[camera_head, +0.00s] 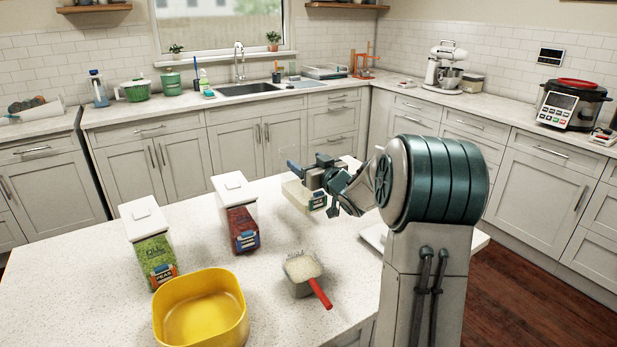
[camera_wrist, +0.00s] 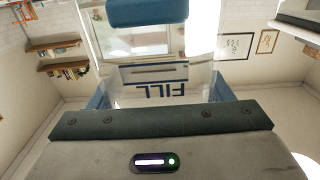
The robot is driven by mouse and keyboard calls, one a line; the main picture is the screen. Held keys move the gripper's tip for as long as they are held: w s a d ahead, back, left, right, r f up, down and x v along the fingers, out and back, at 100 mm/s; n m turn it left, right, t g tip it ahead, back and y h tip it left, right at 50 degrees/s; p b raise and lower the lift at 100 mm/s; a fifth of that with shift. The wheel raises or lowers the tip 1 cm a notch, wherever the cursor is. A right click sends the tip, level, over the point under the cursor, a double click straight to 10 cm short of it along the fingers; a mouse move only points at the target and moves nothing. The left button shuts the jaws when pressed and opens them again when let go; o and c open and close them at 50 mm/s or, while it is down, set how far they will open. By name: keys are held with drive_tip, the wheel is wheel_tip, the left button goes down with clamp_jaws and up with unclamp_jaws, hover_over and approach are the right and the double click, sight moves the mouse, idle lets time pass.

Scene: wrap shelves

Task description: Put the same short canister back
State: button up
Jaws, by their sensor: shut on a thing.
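My gripper (camera_head: 308,172) is shut on a clear short canister (camera_head: 297,194) over the back part of the island counter. The canister looks roughly upright, with pale contents low down and a small label near its bottom right. I cannot tell whether its base touches the counter. In the wrist view its clear wall (camera_wrist: 155,77) fills the space between the blue fingers, with the printed word FILL upside down. My gripper hides part of the canister in the head view.
A white object (camera_head: 373,236) is partly hidden by my arm. The counter's left side is clear.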

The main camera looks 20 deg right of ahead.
drive_tip(key=shift+f, duration=1.9)
drive_tip(key=shift+f, duration=0.15)
drive_tip(key=o, duration=2)
drive_tip(key=s, duration=0.4)
drive_tip(key=s+d, duration=0.1)
drive_tip(key=s, duration=0.3)
drive_tip(key=s+d+b, duration=0.1)
drive_tip(key=s, duration=0.3)
drive_tip(key=shift+d, duration=0.15)
drive_tip(key=shift+w, duration=0.1)
